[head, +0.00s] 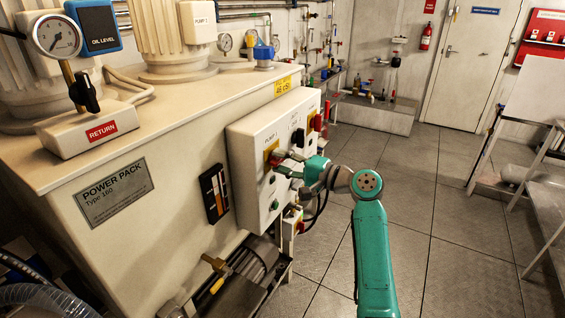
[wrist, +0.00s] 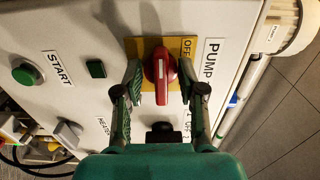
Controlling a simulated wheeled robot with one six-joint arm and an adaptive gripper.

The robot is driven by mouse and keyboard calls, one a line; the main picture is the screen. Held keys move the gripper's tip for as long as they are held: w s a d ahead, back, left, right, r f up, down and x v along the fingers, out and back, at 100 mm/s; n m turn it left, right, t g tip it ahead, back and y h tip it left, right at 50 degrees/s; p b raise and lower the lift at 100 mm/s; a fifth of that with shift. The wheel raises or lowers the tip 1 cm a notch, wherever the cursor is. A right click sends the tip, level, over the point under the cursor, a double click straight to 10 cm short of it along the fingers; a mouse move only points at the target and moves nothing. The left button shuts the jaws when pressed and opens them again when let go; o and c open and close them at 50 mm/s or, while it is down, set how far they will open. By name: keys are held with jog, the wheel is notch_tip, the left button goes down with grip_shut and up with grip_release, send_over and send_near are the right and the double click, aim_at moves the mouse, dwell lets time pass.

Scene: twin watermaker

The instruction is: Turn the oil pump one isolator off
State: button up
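The oil pump one isolator is a red rotary handle (wrist: 161,74) on a yellow plate (wrist: 135,47). In the wrist view its white-marked grip lies lengthwise up and down the picture, across the direction of the OFF mark at the plate's right corner. A PUMP label (wrist: 211,60) stands right of it; its number is hidden. My gripper (wrist: 161,68) is open around the handle, one finger on each side, with a visible gap to it. In the head view my gripper (head: 283,166) is at the white control box (head: 246,165), largely hiding the handle.
A green START button (wrist: 27,72), a grey selector (wrist: 68,133) and a black knob (wrist: 160,133) share the panel. In the head view a second yellow-plated switch (head: 308,124) sits farther along the box. Open floor (head: 395,165) lies to the right.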

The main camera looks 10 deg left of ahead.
jog(key=shift+d, duration=0.1)
jog(key=v, duration=1.2)
